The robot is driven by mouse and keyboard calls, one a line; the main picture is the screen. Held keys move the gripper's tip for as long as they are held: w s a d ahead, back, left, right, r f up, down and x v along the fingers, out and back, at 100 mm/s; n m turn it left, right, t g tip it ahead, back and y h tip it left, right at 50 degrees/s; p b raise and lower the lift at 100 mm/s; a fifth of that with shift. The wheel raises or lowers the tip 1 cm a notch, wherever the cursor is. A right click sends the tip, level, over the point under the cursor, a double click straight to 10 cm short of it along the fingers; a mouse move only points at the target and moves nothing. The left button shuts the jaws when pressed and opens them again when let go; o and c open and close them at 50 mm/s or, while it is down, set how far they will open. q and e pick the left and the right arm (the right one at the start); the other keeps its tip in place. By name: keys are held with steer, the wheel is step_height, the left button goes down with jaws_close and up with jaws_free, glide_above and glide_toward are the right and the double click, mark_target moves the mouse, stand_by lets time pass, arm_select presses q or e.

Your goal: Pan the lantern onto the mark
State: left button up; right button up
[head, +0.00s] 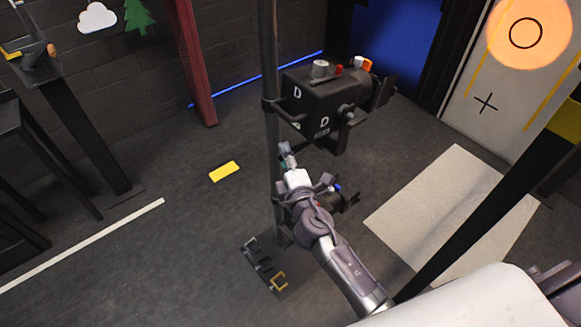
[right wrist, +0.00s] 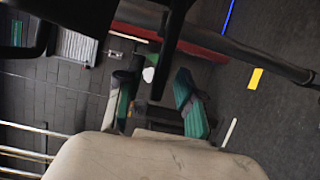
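The lantern (head: 325,105) is a black box with lettered sides, clamped to an upright grey pole (head: 270,120). A bright orange disc of light (head: 545,52) lies on the pale panel at the upper right. A black ring (head: 526,33) sits inside the light; a black cross (head: 486,103) is lower left, outside it. I cannot tell which is the mark. My right gripper (head: 287,152) is below the lantern, beside the pole. In the right wrist view its fingers (right wrist: 157,88) are apart, with a dark bar (right wrist: 172,45) between or behind them. My left gripper is not in view.
A second, smaller fixture (head: 335,202) is low on the pole, partly behind my right arm. A yellow block (head: 224,171) and a pale mat (head: 455,215) lie on the dark floor. A dark red post (head: 190,65) stands at the back wall. Black stands are at left.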

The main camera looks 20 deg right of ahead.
steer(key=s, duration=1.1)
steer(key=shift+s+a, duration=0.25)
